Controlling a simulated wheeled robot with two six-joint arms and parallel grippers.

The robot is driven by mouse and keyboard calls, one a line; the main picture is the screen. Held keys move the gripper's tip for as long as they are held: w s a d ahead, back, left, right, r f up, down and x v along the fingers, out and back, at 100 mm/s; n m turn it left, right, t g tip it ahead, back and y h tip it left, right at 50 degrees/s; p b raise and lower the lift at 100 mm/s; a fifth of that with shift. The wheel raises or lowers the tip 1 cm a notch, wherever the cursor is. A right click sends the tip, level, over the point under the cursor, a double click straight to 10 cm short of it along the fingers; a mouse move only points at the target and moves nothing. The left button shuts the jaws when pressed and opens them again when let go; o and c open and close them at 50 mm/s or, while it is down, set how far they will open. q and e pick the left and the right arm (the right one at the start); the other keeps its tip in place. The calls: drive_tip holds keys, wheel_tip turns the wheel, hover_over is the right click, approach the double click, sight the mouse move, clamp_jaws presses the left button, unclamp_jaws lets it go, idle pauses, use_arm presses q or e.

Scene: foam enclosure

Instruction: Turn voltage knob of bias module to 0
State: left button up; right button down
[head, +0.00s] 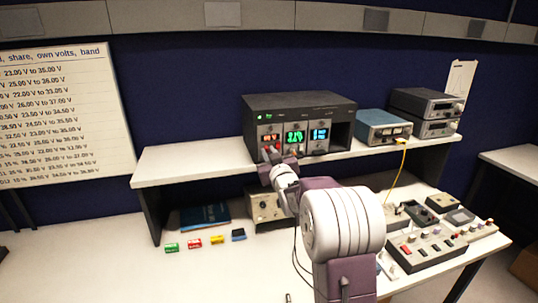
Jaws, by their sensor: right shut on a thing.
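A black rack unit (337,112) stands on the raised shelf. It holds several modules side by side: one with a red display (270,137), one with a green display (295,136) and one with a blue display (319,134). Their labels are too small to read, so I cannot tell which is the bias module. My right gripper (271,154) is at the lower front of the red-display module, shut on a small knob there. The gripper and arm hide most of that module's lower part. The display digits are too blurred to read. My left gripper is not in view.
A blue instrument (383,127) and stacked grey units (425,110) stand on the shelf (190,160) to the right. A yellow cable (396,171) hangs down to the bench. Control boxes (434,246) crowd the bench's right; its left front is mostly clear.

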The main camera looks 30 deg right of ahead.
drive_tip(key=shift+f+n+b, duration=0.25)
drive_tip(key=shift+n+b, duration=0.05)
drive_tip(key=shift+b, duration=0.15)
drive_tip(key=n+b, duration=1.1)
drive_tip(key=shift+f, duration=0.1)
drive_tip(key=n+b, duration=0.2)
drive_tip(key=n, duration=0.1)
drive_tip(key=n+b, duration=0.1)
drive_tip(key=n, duration=0.3)
drive_tip(key=shift+d+n, duration=0.1)
drive_tip(key=shift+n, duration=0.2)
drive_tip(key=n, duration=0.2)
drive_tip(key=n+b, duration=0.1)
drive_tip(key=n, duration=0.2)
drive_tip(key=shift+r+n+y, duration=0.25)
drive_tip(key=shift+n+y, duration=0.05)
drive_tip(key=n+b, duration=0.1)
drive_tip(key=n, duration=0.4)
drive_tip(key=shift+n, duration=0.3)
drive_tip(key=n+b, duration=0.1)
drive_tip(key=n, duration=0.4)
drive_tip(key=shift+r+n, duration=0.15)
drive_tip(key=shift+n, duration=0.25)
